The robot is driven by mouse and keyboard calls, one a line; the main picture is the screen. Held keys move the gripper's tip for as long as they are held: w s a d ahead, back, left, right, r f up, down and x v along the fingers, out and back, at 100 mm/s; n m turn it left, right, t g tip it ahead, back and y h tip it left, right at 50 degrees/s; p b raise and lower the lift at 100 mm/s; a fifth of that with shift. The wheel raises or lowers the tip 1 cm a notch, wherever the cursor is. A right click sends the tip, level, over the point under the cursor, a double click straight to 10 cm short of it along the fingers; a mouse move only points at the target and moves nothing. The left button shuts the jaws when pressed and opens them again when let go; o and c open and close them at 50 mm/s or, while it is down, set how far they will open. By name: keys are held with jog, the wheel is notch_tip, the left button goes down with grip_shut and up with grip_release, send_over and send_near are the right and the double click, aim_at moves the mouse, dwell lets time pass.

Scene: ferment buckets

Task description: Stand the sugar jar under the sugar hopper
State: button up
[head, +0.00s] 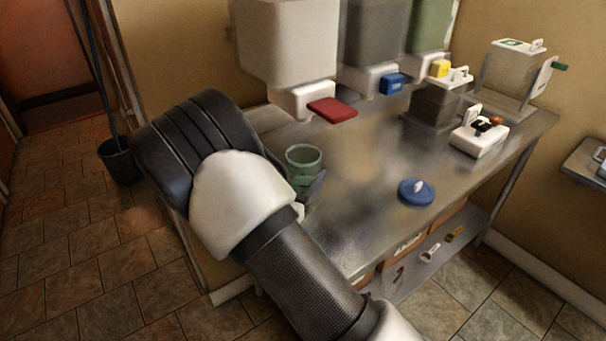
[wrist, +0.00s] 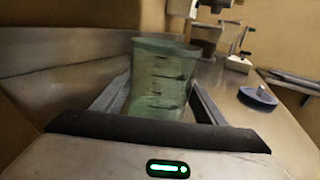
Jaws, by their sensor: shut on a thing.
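A green see-through jar (head: 303,163) with an open top is at the left part of the steel table in the head view. In the wrist view the jar (wrist: 160,80) shows dark level marks on its side and stands upright between my fingers. My gripper (head: 308,188) is shut on the jar; its fingers (wrist: 155,103) press on both sides. Several hoppers hang over the back of the table: a whitish one with a red lever (head: 332,110), a grey one with a blue lever (head: 392,83), and a green one with a yellow lever (head: 440,68). I cannot tell which holds sugar.
A blue lid (head: 416,192) with a pale knob lies on the steel table (head: 370,225), right of the jar. A white device (head: 478,140) and a clear box with a crank (head: 512,75) stand at the right. The table's middle is mostly clear.

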jog(key=shift+f, duration=0.2)
jog(key=o, duration=1.4)
jog(key=shift+r, duration=0.1)
